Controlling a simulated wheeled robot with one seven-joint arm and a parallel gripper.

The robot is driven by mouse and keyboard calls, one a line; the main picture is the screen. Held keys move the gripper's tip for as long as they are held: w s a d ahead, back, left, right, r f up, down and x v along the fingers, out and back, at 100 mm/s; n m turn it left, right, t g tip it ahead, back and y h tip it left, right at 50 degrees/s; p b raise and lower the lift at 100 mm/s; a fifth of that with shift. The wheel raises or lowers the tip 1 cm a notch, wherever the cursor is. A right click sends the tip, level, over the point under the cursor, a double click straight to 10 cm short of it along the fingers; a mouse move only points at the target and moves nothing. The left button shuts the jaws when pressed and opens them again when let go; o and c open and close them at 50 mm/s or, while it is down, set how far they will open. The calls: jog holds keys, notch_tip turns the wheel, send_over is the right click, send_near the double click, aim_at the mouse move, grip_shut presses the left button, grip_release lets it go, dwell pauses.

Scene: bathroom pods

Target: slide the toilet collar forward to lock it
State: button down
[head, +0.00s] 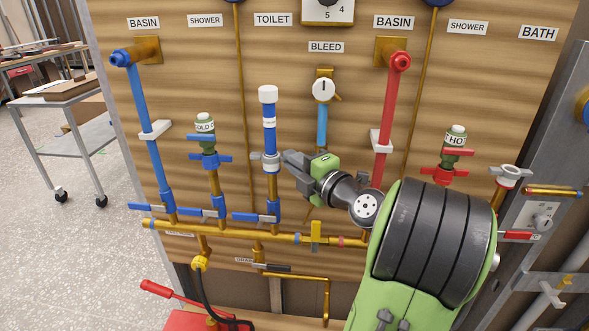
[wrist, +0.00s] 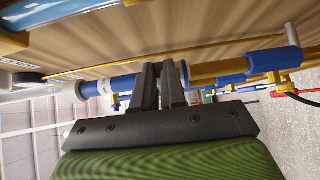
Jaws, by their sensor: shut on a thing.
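Under the TOILET label (head: 272,19) stands a blue pipe (head: 270,132) with a white cap on top. A pale grey collar (head: 262,158) sits at its lower end, above a brass stub and a blue-handled valve (head: 256,217). My gripper (head: 284,158) reaches in from the right and is shut on the collar. In the wrist view, the dark fingers (wrist: 161,88) stand close together at the collar (wrist: 184,74), with the blue pipe (wrist: 125,83) to the left and brass to the right. The fingers hide part of the collar.
A red basin pipe (head: 391,120) is further right. The green-capped cold shower outlet (head: 206,135) is to the left. A brass manifold (head: 285,236) runs below.

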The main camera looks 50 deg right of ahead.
jog(key=shift+r, duration=0.25)
jog(key=c, duration=1.2)
grip_release()
jog(key=s+p, duration=0.1)
jog(key=s, duration=0.4)
jog(key=s+a+p, duration=0.1)
jog(key=s, duration=0.4)
jog(key=s+a, duration=0.1)
jog(key=s, duration=0.4)
jog(key=shift+s+p, duration=0.35)
jog(key=shift+p, duration=0.05)
